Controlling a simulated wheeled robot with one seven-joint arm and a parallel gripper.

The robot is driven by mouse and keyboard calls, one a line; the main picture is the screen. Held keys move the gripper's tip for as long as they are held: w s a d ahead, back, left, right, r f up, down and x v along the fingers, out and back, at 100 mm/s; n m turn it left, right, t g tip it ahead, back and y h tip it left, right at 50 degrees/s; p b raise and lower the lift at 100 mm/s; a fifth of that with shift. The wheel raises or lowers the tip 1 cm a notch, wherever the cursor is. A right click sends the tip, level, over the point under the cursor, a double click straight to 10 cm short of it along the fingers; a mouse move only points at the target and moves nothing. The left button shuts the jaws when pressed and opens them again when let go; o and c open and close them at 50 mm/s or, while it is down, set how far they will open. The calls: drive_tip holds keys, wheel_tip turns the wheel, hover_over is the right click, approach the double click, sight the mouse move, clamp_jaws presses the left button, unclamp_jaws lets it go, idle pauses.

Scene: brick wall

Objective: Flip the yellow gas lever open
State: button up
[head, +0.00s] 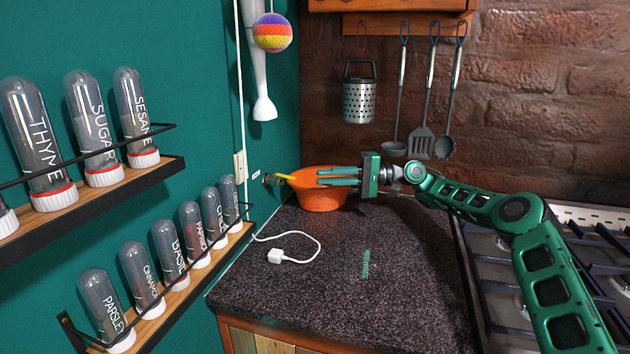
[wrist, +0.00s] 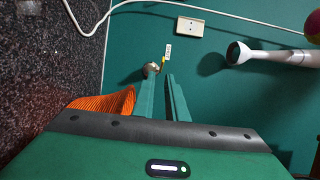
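The yellow gas lever (head: 285,176) sticks out from a small metal valve (head: 268,179) low on the teal wall, just behind the orange bowl. In the wrist view the lever (wrist: 163,63) is a small yellow piece beside the round metal valve (wrist: 151,69), just beyond the fingertips. My gripper (head: 318,177) points left at the lever, above the orange bowl, a little short of it. In the wrist view the gripper (wrist: 166,78) has its two fingers a narrow gap apart, with nothing between them.
The orange bowl (head: 318,203) stands under my fingers on the dark counter (head: 340,270). A white cable with a plug (head: 275,256) lies in front. Spice shelves (head: 110,185) are at left, hanging utensils (head: 422,140) behind, the stove (head: 500,275) at right. A wall socket (wrist: 190,27) is near the valve.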

drive_tip(key=shift+d, duration=0.2)
drive_tip(key=shift+c, duration=0.2)
